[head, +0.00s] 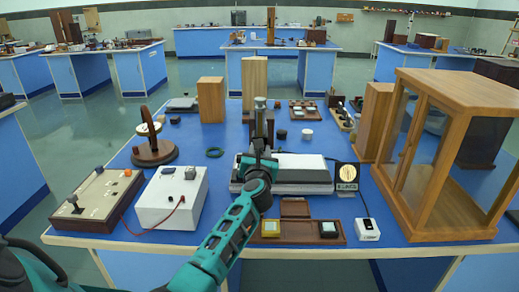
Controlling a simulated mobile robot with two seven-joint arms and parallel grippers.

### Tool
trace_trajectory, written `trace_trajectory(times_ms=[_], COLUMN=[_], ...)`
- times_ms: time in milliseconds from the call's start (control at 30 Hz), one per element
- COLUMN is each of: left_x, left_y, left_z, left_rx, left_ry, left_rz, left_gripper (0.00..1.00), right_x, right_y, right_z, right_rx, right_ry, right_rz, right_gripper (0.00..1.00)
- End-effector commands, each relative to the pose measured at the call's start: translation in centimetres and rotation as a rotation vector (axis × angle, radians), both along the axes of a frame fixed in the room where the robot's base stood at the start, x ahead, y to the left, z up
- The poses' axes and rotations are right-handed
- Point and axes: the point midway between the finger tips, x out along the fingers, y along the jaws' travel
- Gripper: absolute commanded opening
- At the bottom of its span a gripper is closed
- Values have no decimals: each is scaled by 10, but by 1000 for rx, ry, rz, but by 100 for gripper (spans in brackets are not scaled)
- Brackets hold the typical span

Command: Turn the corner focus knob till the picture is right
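A small dark panel with a round cream picture (347,173) stands at the right end of a low grey and white instrument (303,168) in the middle of the blue bench. The picture is too small to judge its sharpness. I cannot make out a corner focus knob; my arm covers the instrument's left part. My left gripper (260,104) is over the instrument's left end, in front of a tall wooden block (254,75). Its fingers are too small to tell open from shut, or whether they touch anything. My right gripper is not in view.
A white box with a red lead (172,200) and a brown control box (95,198) stand left. A wood-framed glass case (446,150) fills the right. A brown tray (296,232) and white gadget (366,229) lie near the front edge. Bare blue bench shows left of the instrument.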

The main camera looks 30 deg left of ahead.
Motion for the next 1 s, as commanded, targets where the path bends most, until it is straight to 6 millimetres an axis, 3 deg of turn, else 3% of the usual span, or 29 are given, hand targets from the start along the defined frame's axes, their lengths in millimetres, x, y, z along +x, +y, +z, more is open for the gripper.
trace_trajectory(times_ms=[100,133,367,733,1000], left_x=[0,0,0,-5,-44], left_y=[0,0,0,-4,-27], left_z=[0,0,0,-1,-1], left_rx=[-1,-1,-2,-2,-5], left_ry=[-1,-1,-1,0,1], left_rz=[0,0,0,-2,0], left_gripper=[5,37,59,61,61], right_x=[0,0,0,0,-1], right_y=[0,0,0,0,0], right_z=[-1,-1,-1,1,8], right_rx=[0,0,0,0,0], right_ry=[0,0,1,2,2], right_rz=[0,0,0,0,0], right_gripper=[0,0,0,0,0])
